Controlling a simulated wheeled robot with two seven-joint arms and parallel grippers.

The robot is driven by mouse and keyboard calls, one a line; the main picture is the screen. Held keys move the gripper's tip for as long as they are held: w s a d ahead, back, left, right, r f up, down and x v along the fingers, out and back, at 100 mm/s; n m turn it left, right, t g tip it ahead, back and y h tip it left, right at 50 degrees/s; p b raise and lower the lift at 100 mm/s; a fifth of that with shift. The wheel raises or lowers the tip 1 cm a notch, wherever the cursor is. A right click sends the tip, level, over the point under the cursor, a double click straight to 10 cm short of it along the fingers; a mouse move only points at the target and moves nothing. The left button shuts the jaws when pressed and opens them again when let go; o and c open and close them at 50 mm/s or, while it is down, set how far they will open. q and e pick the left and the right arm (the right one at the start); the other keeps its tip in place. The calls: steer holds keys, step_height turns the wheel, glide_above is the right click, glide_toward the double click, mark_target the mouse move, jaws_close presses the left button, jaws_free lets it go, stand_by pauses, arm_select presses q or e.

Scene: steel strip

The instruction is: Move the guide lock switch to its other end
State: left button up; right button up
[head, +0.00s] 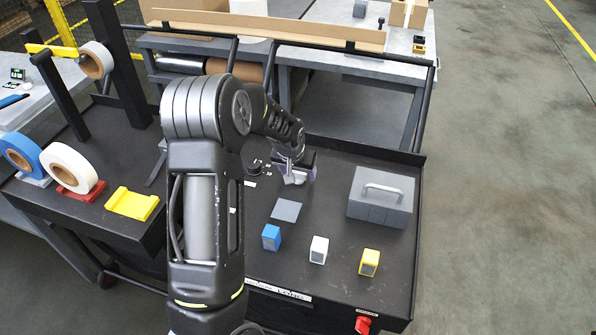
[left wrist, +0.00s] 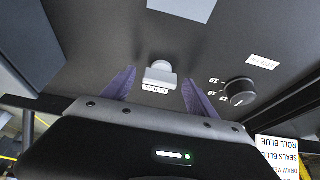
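The guide lock switch appears to be the small pale grey knob (left wrist: 160,73) on the dark panel in the left wrist view, with a small white label beside it. My left gripper (head: 296,172) is over the dark worktop in the head view, pointing down. In the left wrist view its two purple fingers are apart, one on each side of the knob, with a gap on both sides. Nothing is held. In the head view the arm and gripper hide the switch. My right gripper is not in view.
A black dial (left wrist: 240,92) with numbers sits right of the knob. A grey lidded box (head: 381,197) stands to the right. Blue (head: 271,237), white (head: 318,250) and yellow (head: 369,262) blocks stand in front. Tape rolls (head: 68,168) are at left; a red knob (head: 363,325) is at the front edge.

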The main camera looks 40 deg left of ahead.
arm_select(q)
steer(key=c, duration=1.3)
steer(key=shift+c, duration=0.2)
steer(key=shift+f+m+b, duration=0.1)
steer(key=shift+m+b, duration=0.2)
steer(key=shift+b, duration=0.05)
steer(key=shift+a+f+m+h+b, duration=0.15)
steer(key=shift+m+h+b, duration=0.35)
steer(key=shift+m+b, duration=0.6)
steer(key=m+h+b, duration=0.1)
steer(key=m, duration=0.1)
steer(key=m+b, duration=0.1)
steer(key=m, duration=0.1)
steer(key=shift+a+m+h+b, duration=0.15)
steer(key=shift+m+h+b, duration=0.15)
steer(key=shift+h, duration=0.1)
steer(key=m+h+b, duration=0.1)
steer(key=m, duration=0.2)
steer(key=shift+w+m, duration=0.1)
steer(key=shift+m, duration=0.2)
steer(key=shift+r+m+g+h+b, duration=0.25)
steer(key=shift+m+g+h+b, duration=0.35)
steer(key=shift+m, duration=0.9)
